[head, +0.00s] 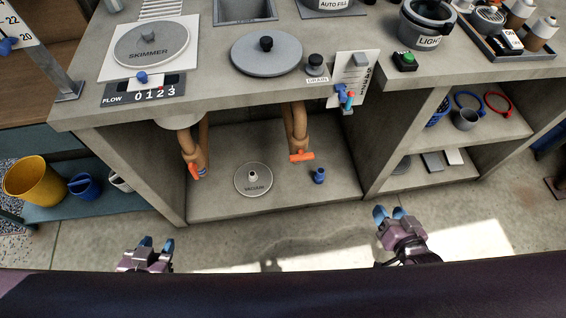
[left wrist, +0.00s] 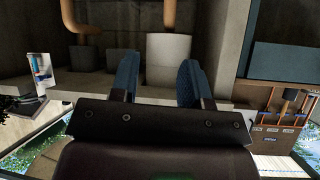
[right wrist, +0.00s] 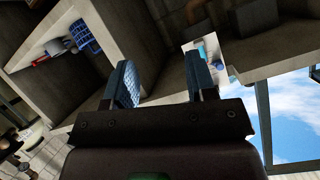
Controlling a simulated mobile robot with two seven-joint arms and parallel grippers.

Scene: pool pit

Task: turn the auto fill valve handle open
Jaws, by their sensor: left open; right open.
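Under the counter, two copper-coloured pipes carry orange handles. The left orange handle (head: 194,171) sits low on the left pipe (head: 187,143). The right orange handle (head: 302,156) lies roughly crosswise at the foot of the right pipe (head: 299,120). No label shows which one is the auto fill valve. An AUTO FILL lid (head: 333,5) is cut off at the top edge. My left gripper (head: 156,243) is open and empty, in front of the cabinet at lower left. My right gripper (head: 389,213) is open and empty, in front and right of the bay. Both are apart from the handles.
A round VACUUM plate (head: 253,179) and a small blue fitting (head: 319,176) stand on the bay floor. A concrete divider (head: 387,150) separates the bay from right-hand shelves. The counter edge overhangs the pipes. A yellow bucket (head: 32,181) stands at left. The bay's front is open.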

